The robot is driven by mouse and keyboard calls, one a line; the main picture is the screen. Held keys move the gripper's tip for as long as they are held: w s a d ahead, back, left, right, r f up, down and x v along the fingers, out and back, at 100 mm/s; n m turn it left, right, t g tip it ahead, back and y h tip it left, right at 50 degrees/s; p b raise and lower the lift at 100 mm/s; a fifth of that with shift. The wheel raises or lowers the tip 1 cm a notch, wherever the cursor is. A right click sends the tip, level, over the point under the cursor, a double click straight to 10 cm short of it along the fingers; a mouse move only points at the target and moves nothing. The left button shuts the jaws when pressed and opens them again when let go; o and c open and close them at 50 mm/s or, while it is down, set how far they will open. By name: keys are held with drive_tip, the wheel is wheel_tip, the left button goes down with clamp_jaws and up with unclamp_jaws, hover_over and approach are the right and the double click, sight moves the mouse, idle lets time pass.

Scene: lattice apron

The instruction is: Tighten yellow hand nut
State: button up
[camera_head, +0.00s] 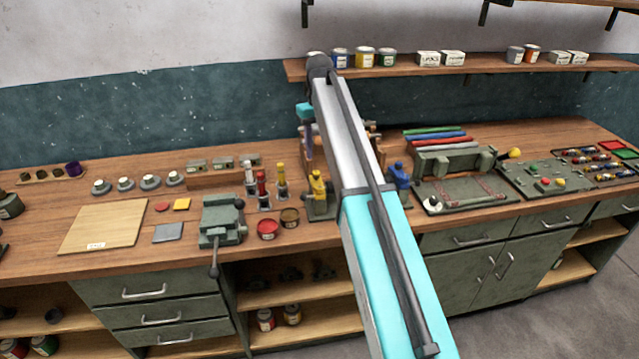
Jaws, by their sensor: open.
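A yellow upright part (318,184) stands on a dark green base on the bench, just left of my arm. It is small, and I cannot make out a thread or how far it is turned. A yellow knob (515,153) sits at the right end of a green fixture (455,161). I cannot tell for certain which of these is the yellow hand nut. My cyan and grey arm crosses the middle of the view. A cyan part of my arm shows left of the upper link, but my gripper's fingers cannot be made out there.
A blue part (398,174) stands just right of my arm. A control panel (545,178) is at the right. A shelf (450,66) hangs above.

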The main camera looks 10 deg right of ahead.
sight(320, 187)
drive_tip(key=shift+f, duration=0.15)
drive_tip(key=shift+f+b, duration=3.25)
drive_tip(key=shift+f, duration=3.55)
drive_tip(key=c, duration=1.1)
